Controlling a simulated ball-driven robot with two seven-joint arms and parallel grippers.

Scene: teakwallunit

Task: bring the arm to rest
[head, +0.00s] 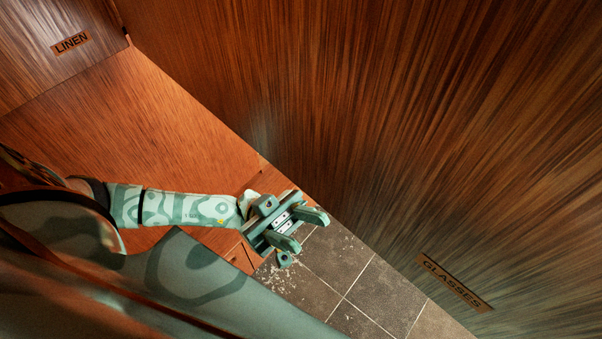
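My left arm comes in from the left, with a pale green patterned sleeve. My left gripper (310,232) is at the middle of the head view, over the tiled floor. Its two green fingers are apart with nothing between them, so it is open and empty. My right gripper is not in view.
A large wood-grained panel marked GLASSES (455,283) fills the right side, close to the gripper. A wooden panel marked LINEN (71,43) is at the upper left. Grey-brown floor tiles (385,298) show between, with pale crumbs (295,287) scattered below the gripper.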

